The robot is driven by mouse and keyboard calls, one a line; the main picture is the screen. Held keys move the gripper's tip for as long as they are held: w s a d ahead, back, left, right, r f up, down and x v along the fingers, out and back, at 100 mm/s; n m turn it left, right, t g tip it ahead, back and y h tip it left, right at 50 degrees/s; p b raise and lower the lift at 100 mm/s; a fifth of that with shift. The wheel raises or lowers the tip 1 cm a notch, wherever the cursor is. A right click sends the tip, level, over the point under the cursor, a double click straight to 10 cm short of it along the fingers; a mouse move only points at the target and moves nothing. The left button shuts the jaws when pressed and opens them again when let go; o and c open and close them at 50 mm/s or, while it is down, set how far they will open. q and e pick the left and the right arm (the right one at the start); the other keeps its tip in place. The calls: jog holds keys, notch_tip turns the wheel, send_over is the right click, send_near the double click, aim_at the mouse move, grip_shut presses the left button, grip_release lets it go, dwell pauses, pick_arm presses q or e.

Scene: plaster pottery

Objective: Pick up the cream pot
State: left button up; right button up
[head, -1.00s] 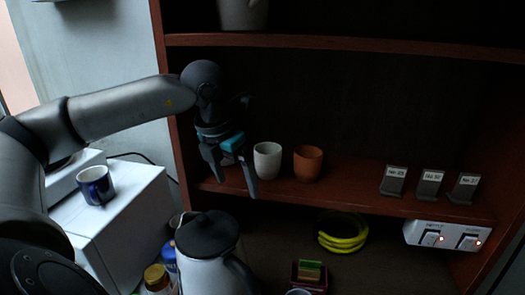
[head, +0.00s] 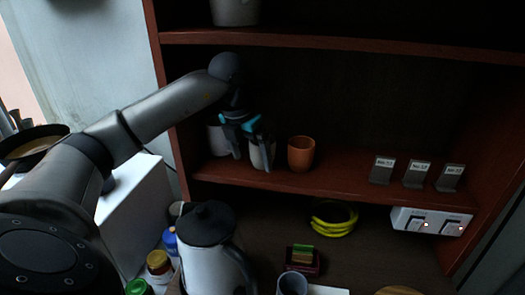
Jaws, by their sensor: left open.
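A cream pot (head: 256,156) stands upright on the middle shelf, left of an orange pot (head: 301,154). My left gripper (head: 252,162) is open, its fingers pointing down at the cream pot. One finger is at the pot's left side and the other crosses in front of it, hiding part of it. I cannot tell whether the fingers touch it. Another pale grey pot (head: 216,141) stands to the left, partly hidden by the gripper. My right gripper is not in view.
Several label stands (head: 416,174) are on the shelf at the right. A pot (head: 236,11) stands on the upper shelf (head: 370,46).

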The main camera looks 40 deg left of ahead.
pick_arm(q)
jog(key=w+p, duration=0.1)
jog(key=w, duration=0.4)
jog(key=shift+w+a+r+p, duration=0.1)
jog(key=shift+w+a+p, duration=0.1)
jog(key=shift+p, duration=0.2)
jog(key=shift+f, duration=0.65)
jog(key=c, duration=1.3)
jog(key=shift+a+r+p, duration=0.1)
jog(key=shift+r+p, duration=0.05)
jog(key=shift+p, duration=0.15)
